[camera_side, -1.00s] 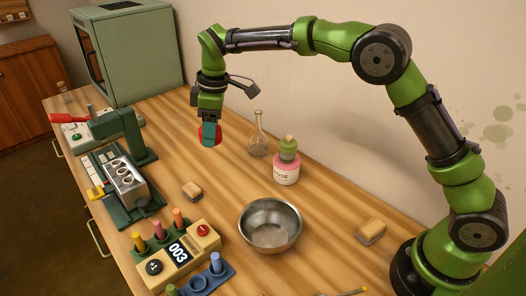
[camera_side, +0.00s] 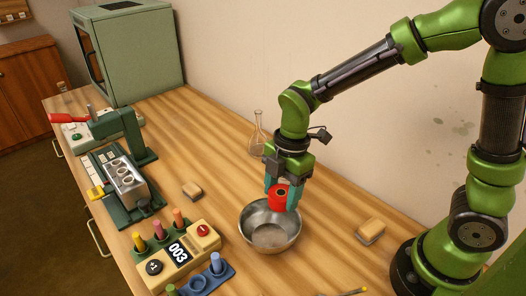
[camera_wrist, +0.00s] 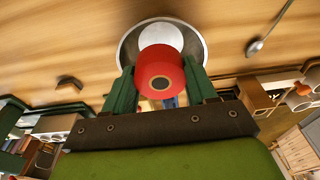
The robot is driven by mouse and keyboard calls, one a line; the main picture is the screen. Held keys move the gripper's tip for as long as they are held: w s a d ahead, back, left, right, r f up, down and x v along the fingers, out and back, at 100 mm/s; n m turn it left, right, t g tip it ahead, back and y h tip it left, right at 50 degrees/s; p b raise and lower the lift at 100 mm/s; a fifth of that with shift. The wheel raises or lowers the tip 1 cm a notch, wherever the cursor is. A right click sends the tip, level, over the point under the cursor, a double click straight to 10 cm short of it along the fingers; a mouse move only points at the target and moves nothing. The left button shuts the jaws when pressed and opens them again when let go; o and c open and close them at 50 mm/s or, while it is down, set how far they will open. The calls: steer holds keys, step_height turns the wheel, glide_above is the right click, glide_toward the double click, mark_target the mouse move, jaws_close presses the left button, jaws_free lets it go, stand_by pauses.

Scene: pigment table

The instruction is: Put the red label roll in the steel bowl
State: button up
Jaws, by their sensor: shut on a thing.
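The red label roll (camera_side: 277,197) is held between the fingers of my gripper (camera_side: 282,194), which is shut on it. In the wrist view the red roll (camera_wrist: 160,68) sits between the two green fingers, its dark core hole facing the camera. The steel bowl (camera_side: 270,238) stands on the table, empty as far as I see. The roll is above the bowl's back rim in the side view. In the wrist view the bowl (camera_wrist: 128,50) lies behind the roll, which hides part of it.
A numbered counter box (camera_side: 190,250) with colored pegs stands left of the bowl. A tan block (camera_side: 371,230) lies to its right, another (camera_side: 192,190) to its upper left. A glass flask (camera_side: 257,133) stands behind my gripper. A spoon (camera_wrist: 268,28) shows in the wrist view.

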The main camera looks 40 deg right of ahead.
steer(key=shift+f, duration=2.9)
steer(key=shift+f, duration=0.25)
steer(key=shift+f, duration=0.35)
steer(key=o, duration=0.9)
steer(key=shift+c, duration=0.2)
steer(key=shift+r, duration=0.15)
